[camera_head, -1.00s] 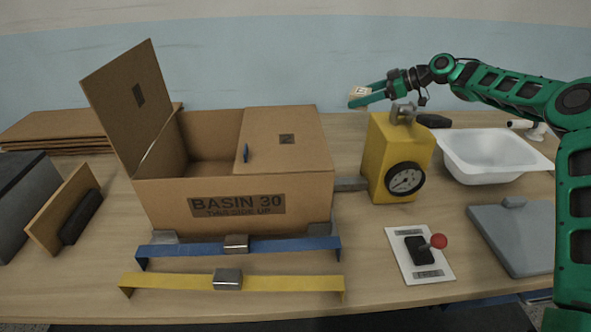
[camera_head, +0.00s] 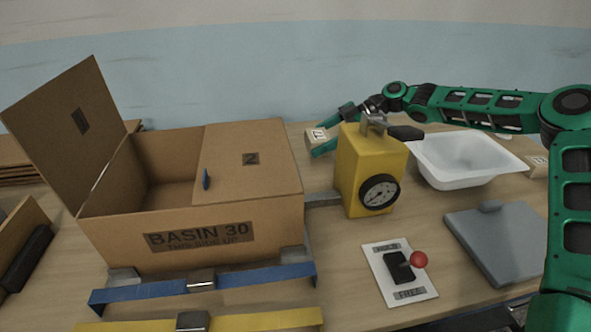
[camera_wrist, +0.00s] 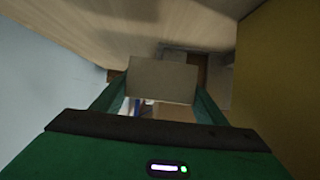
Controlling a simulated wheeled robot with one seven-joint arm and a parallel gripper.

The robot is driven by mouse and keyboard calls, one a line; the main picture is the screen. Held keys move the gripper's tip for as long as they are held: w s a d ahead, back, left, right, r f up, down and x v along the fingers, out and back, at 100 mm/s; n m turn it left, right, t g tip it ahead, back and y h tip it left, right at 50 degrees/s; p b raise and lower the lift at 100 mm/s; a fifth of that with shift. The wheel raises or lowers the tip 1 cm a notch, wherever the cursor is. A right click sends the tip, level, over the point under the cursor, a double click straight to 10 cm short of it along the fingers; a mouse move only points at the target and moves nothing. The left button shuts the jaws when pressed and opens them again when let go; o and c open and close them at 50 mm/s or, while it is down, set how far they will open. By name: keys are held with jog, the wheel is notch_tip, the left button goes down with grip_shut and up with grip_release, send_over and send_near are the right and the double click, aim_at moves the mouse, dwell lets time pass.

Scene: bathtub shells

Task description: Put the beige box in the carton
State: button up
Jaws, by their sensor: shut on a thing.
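The beige box (camera_head: 317,137), small and with a dark mark on its label, is held between the green fingers of my gripper (camera_head: 326,136). It hangs behind and left of the yellow gauge box, to the right of the carton's back corner. In the wrist view the beige box (camera_wrist: 162,79) sits between both fingertips. The carton (camera_head: 270,225), marked BASIN 30, stands at left. Its left flap (camera_head: 68,130) stands up and its right flap (camera_head: 253,165) lies flat over the right half. The left half is open; its floor is partly hidden by the front wall.
The yellow box (camera_head: 362,165) with a gauge stands between carton and white basin (camera_head: 465,160). A lever plate (camera_head: 400,272) and grey lid (camera_head: 500,240) lie in front. Blue (camera_head: 250,280) and yellow (camera_head: 265,320) straps lie before the carton. Another small labelled box (camera_head: 537,166) is at right.

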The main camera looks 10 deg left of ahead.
aim_at(318, 167)
jog(key=f, duration=0.6)
jog(key=shift+d+f, duration=0.2)
jog(key=shift+f, duration=0.2)
jog(key=o, duration=1.2)
